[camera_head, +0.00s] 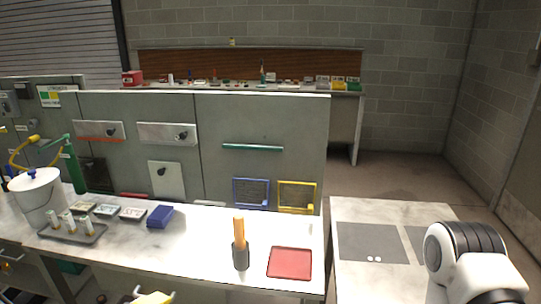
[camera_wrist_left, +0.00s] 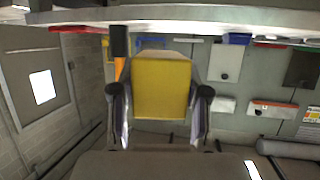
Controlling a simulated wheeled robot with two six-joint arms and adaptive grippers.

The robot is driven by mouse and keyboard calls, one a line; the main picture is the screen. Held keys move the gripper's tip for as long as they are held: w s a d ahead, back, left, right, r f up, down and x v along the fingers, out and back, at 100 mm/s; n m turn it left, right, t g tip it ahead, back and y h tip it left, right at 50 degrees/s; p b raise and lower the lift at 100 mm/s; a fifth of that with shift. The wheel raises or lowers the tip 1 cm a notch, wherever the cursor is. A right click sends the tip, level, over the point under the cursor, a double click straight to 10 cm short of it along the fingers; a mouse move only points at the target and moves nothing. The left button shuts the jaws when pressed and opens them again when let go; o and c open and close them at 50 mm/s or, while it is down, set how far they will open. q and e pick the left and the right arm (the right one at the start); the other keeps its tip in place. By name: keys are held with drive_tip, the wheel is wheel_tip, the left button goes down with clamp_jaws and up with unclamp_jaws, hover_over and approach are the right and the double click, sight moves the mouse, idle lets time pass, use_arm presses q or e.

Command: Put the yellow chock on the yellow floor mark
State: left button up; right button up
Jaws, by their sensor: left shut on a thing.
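The yellow chock (camera_wrist_left: 162,88) fills the middle of the left wrist view as a yellow block. My left gripper (camera_wrist_left: 160,100) is shut on it, with one finger on each side. In the head view only a top part of the chock (camera_head: 152,298) shows at the bottom edge, in front of the workbench. A yellow-outlined square (camera_head: 297,197) shows beyond the bench, low by the grey cabinet, beside a blue-outlined one (camera_head: 252,192); I cannot tell whether it lies on the floor. The chock is apart from it. My right gripper is out of view.
The white workbench (camera_head: 200,240) holds a blue box (camera_head: 160,217), an orange-handled tool in a dark holder (camera_head: 240,255), a red tray (camera_head: 290,263), a tray of small bottles (camera_head: 75,233) and a white bucket (camera_head: 40,195). My right arm is at the lower right.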

use_arm(q)
drive_tip(key=w+d+n+y, duration=0.35)
drive_tip(key=w+d, duration=0.25)
drive_tip(key=d, duration=0.5)
drive_tip(key=s+f, duration=0.4)
drive_tip(key=shift+s+f+t, duration=0.15)
drive_tip(key=shift+s+t, duration=0.05)
drive_tip(key=shift+t, duration=0.2)
drive_tip(key=shift+w+a+y, duration=0.1)
drive_tip(key=shift+a+y, duration=0.05)
drive_tip(key=shift+y, duration=0.1)
